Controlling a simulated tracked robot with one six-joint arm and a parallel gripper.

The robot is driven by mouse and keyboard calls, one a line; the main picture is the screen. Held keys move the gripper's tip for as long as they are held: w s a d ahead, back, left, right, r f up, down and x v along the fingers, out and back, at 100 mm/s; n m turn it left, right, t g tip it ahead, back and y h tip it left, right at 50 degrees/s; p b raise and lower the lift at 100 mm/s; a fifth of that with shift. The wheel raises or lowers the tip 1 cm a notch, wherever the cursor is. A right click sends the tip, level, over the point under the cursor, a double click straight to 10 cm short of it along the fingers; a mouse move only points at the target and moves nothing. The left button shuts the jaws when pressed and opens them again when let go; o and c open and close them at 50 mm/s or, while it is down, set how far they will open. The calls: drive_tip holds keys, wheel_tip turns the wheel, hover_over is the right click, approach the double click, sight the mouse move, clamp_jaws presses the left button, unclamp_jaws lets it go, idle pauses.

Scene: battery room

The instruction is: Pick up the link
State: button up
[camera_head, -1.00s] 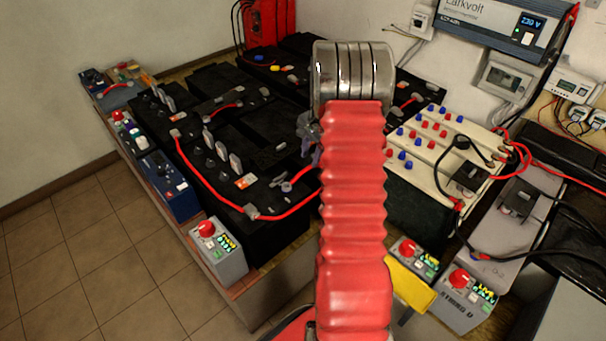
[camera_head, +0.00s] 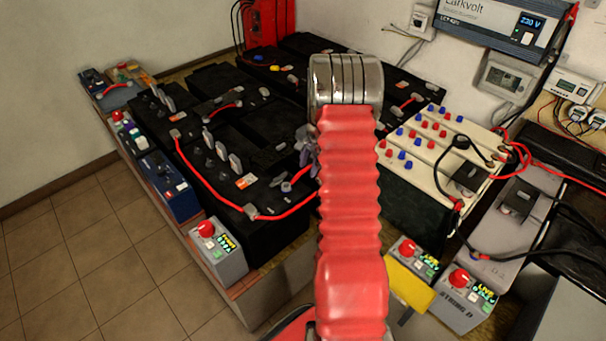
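Several red links with grey end lugs join terminals on the black batteries; I cannot tell which one the task names. The longest red link (camera_head: 212,193) runs from a rear-left lug down to a front lug, then right until my arm hides it. A short red link (camera_head: 226,106) lies farther back, and another red link (camera_head: 404,106) shows right of my arm. My red-sleeved arm with its steel end stands in the middle of the view. A small grey part, perhaps of my gripper (camera_head: 306,146), shows at its left edge. The fingertips and anything between them are hidden.
Black batteries (camera_head: 262,155) fill the bench. A cream-topped battery (camera_head: 420,150) with red and blue caps stands right. Grey boxes with red knobs, one at the front left (camera_head: 218,254), line the front edge. A yellow piece (camera_head: 408,288) lies front right. Tiled floor (camera_head: 100,260) is clear at left.

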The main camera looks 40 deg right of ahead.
idle(0.5)
clamp_jaws()
idle(0.3)
